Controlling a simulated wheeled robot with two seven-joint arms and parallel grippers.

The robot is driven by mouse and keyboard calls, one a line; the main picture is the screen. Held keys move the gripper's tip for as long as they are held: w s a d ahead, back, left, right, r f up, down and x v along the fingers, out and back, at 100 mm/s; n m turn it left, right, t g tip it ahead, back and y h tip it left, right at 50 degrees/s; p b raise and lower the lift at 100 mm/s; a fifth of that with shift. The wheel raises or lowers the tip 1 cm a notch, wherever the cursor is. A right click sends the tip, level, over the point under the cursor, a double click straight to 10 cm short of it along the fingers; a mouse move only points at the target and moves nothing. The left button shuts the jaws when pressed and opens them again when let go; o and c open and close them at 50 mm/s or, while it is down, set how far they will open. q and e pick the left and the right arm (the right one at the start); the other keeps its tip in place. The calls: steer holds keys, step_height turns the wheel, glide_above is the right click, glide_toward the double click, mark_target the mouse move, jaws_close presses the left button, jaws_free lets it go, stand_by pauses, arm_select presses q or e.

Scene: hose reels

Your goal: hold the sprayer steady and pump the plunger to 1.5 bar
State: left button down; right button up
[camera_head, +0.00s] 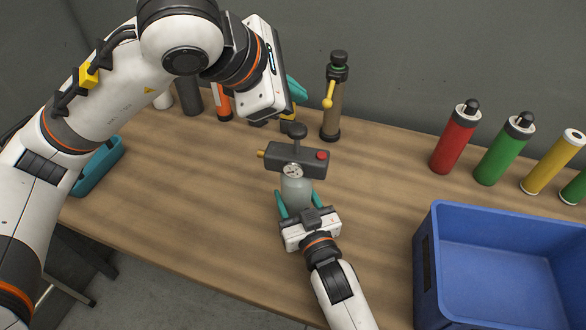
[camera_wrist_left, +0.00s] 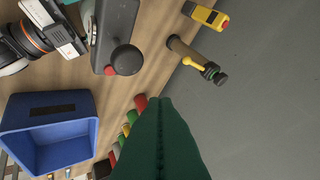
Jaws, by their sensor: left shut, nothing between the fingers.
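The sprayer stands upright on the table, with a pale translucent bottle (camera_head: 297,190), a dark head (camera_head: 305,160), a red button, an orange nozzle and a round gauge (camera_head: 293,171). I cannot read the gauge. Its black plunger knob (camera_head: 297,130) sticks up above the head; the knob (camera_wrist_left: 126,60) also shows in the left wrist view. My right gripper (camera_head: 299,198) has its teal fingers on either side of the bottle, closed around it. My left gripper (camera_head: 302,92) is shut and empty, above and behind the knob, apart from it. Its fingers (camera_wrist_left: 160,110) show together in the left wrist view.
A brown cylinder with a yellow lever (camera_head: 335,95) stands behind the sprayer. Red (camera_head: 455,140), green (camera_head: 504,150) and yellow (camera_head: 553,162) cylinders stand at the right. A blue crate (camera_head: 424,255) is at front right, a teal tray (camera_head: 100,168) at left.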

mark_target(291, 135)
arm_select(q)
step_height(291, 135, down, 8)
steer(key=shift+f, duration=0.15)
steer(key=shift+a+f, duration=0.1)
steer(key=shift+f, duration=0.55)
stand_by(1.7)
steer(key=shift+s+a+f, duration=0.1)
steer(key=shift+f, duration=0.55)
stand_by(0.3)
steer(key=shift+r, duration=3.3)
